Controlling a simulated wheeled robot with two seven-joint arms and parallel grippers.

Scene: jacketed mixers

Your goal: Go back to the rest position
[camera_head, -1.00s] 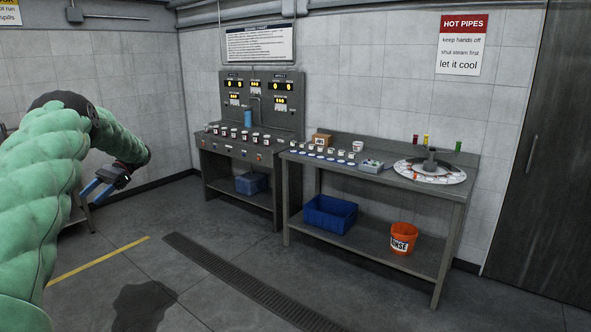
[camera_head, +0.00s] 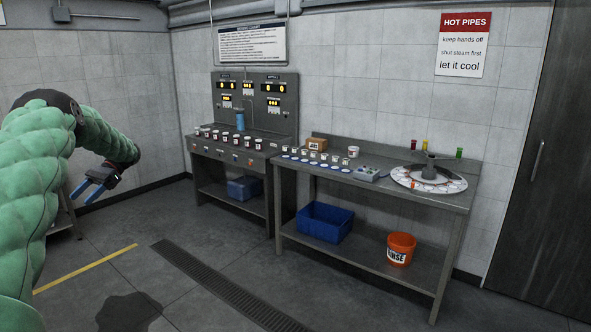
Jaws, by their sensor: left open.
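My left arm, in a green padded sleeve, comes in from the left in the head view and bends over at the elbow. My left gripper (camera_head: 86,190) has blue fingers that stand apart, with nothing between them. It hangs over the floor at the left, clear of the benches. My right gripper is not in the view.
A control bench (camera_head: 236,153) with cups and displays stands against the back wall. A second bench (camera_head: 392,184) right of it bears cups and a round dial plate (camera_head: 452,184). A blue crate (camera_head: 325,222) and an orange bucket (camera_head: 401,249) sit on its lower shelf. The floor in front is open.

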